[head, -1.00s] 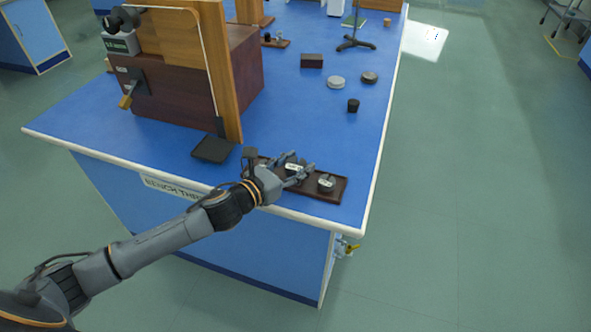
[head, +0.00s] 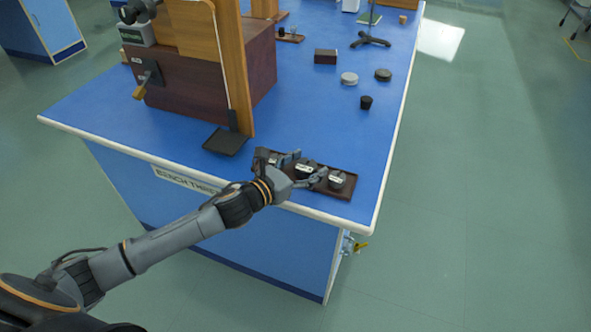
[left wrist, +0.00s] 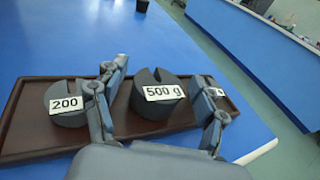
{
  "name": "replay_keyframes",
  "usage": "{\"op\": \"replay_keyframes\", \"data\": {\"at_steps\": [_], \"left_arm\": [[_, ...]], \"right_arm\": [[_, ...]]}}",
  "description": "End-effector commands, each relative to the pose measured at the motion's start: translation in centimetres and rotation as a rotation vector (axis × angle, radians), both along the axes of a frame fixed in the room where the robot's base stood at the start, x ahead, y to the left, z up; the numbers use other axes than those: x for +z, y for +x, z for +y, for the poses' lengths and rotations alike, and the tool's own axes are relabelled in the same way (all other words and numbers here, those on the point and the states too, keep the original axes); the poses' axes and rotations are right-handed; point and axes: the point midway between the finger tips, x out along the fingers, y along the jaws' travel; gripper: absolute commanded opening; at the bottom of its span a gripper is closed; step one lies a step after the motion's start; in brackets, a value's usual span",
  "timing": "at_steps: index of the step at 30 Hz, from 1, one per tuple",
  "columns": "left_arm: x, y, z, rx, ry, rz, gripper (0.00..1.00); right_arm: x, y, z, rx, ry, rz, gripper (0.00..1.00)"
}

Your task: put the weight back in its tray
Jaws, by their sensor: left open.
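The dark brown tray (head: 347,193) lies near the front right corner of the blue bench, with three dark slotted weights in a row in it. The 500 g weight (head: 304,170) is in the middle; it also shows in the left wrist view (left wrist: 153,98), upright. My left gripper (head: 307,168) is open, its fingers spread on either side of that weight, with a gap showing. The weight labelled 200 (left wrist: 67,104) stands to the left. The third weight (head: 336,181) stands at the right, mostly hidden behind a finger in the left wrist view. My right gripper is not in view.
A black square pan (head: 226,142) lies left of the tray beside the wooden post (head: 230,70) and box. A black stopper (head: 366,102), two round discs and a small brown box (head: 325,56) stand farther back. The bench between is clear.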

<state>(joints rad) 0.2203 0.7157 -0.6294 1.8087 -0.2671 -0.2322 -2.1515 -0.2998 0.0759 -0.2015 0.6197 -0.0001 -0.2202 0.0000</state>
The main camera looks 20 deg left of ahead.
Motion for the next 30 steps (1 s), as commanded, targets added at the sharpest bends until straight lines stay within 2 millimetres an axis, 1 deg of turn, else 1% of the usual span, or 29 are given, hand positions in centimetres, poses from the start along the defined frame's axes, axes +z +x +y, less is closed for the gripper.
{"op": "replay_keyframes", "data": {"at_steps": [4, 9, 15, 22, 30], "left_arm": [[0.1, -1.9, 1.0, 0.0, 0.003, 0.003, 0.71], [0.5, -5.4, 2.5, -0.001, 0.005, 0.003, 0.71], [1.1, -8.6, 3.9, -0.001, 0.003, 0.003, 0.71], [1.6, -10.4, 4.8, 0.001, 0.001, 0.002, 0.71], [1.8, -10.7, 5.0, 0.0, 0.001, -0.002, 0.71]], "right_arm": [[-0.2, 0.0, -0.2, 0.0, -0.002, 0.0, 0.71], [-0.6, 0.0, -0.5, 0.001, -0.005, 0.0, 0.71], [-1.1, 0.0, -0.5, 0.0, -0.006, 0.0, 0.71], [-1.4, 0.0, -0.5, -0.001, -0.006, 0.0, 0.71], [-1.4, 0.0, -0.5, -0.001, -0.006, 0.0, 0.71]]}}
